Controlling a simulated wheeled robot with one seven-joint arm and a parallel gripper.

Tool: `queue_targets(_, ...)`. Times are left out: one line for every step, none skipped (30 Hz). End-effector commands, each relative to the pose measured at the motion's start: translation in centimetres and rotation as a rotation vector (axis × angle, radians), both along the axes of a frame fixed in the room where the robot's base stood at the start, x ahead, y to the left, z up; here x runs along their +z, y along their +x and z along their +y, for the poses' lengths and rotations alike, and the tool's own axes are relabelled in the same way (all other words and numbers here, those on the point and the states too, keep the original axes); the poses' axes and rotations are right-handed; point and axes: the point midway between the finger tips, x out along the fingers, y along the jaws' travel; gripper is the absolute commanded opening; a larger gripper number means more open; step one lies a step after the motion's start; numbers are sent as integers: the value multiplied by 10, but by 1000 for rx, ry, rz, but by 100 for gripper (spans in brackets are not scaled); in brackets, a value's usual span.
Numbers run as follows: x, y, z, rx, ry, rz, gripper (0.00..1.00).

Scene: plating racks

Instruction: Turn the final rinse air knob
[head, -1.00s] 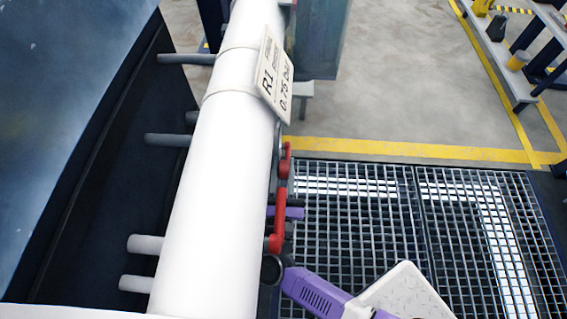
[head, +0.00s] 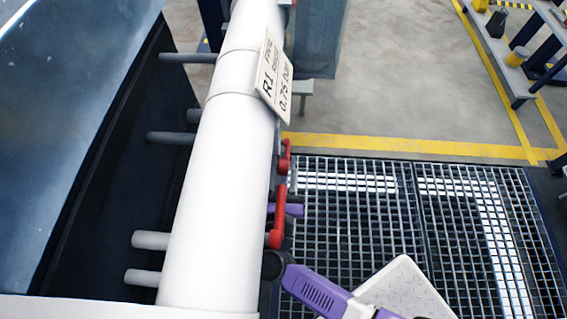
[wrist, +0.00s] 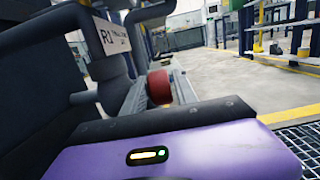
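In the head view, red handles (head: 278,220) stick out along the right side of the thick white pipe. My purple arm reaches in from the lower right, and a small purple part shows behind the handles. Contact with the red part cannot be told.
The white pipe (head: 222,170) carries a tag (head: 273,82) reading R1 and 0.75 bar. Grey stubs (head: 150,240) project on its left beside a dark tank wall. Floor grating (head: 350,225) lies at right, with open floor beyond a yellow line (head: 400,149).

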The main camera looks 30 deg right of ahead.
Motion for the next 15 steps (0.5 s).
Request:
queue_targets(-1, -5, 4, 2, 0, 2, 35)
queue_targets(-2, -9, 7, 2, 0, 2, 35)
queue_targets(-2, -14, 10, 3, 0, 2, 35)
queue_targets(-3, -18, 13, 2, 0, 2, 35)
queue_targets(-4, -22, 16, 2, 0, 2, 35)
queue_targets(-5, -27, 20, 3, 0, 2, 35)
queue_targets(-5, -32, 23, 2, 0, 2, 35)
queue_targets(-6, -36, 26, 2, 1, 3, 35)
queue_targets(-7, -40, 29, 2, 0, 2, 35)
queue_targets(-7, -44, 32, 2, 0, 2, 35)
queue_targets(-8, -46, 34, 2, 0, 2, 35)
queue_targets(-8, -50, 36, 1, 1, 2, 35)
queue_targets(-8, -52, 38, 1, 0, 1, 35)
queue_targets(-9, -54, 39, 1, 0, 1, 35)
queue_targets(-9, -56, 41, 1, 0, 1, 35)
